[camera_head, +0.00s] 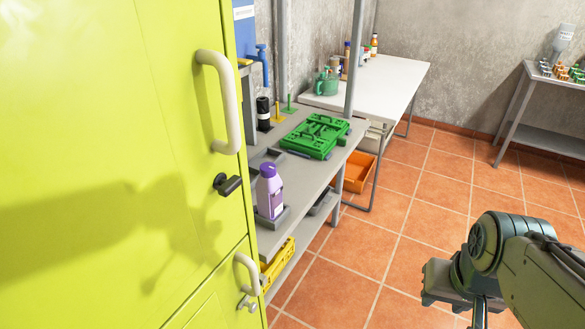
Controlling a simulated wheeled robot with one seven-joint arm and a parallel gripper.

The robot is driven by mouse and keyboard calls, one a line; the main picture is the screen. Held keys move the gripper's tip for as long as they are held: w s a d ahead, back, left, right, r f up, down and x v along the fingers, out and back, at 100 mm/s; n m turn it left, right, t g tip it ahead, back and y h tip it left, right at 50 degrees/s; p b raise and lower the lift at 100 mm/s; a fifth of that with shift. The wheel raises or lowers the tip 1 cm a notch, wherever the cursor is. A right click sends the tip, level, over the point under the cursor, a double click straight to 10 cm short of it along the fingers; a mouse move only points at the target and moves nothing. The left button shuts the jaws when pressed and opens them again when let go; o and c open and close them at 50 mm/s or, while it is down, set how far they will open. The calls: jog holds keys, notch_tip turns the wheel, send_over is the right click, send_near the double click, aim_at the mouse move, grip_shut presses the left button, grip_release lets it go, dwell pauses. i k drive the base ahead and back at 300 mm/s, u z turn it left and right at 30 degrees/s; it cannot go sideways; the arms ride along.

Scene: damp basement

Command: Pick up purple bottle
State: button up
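The purple bottle (269,194) stands upright near the front end of the grey workbench (325,172), beside the green cabinet. It has a darker purple cap and a pale label, and its base is in or against a low grey tray (272,222). My gripper (480,314) is at the lower right, over the floor and well apart from the bottle. Its fingertips are cut off by the bottom edge, so I cannot see whether it is open.
The yellow-green cabinet (120,130) with pale handles fills the left, close to the bottle. A green case (314,136) lies farther back on the bench. A grey post (355,60) rises at its edge. A white table (385,85) stands behind.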

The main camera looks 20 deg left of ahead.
aim_at(269, 191)
jog(key=z, duration=0.05)
jog(key=i, duration=1.1)
jog(key=u, duration=2.55)
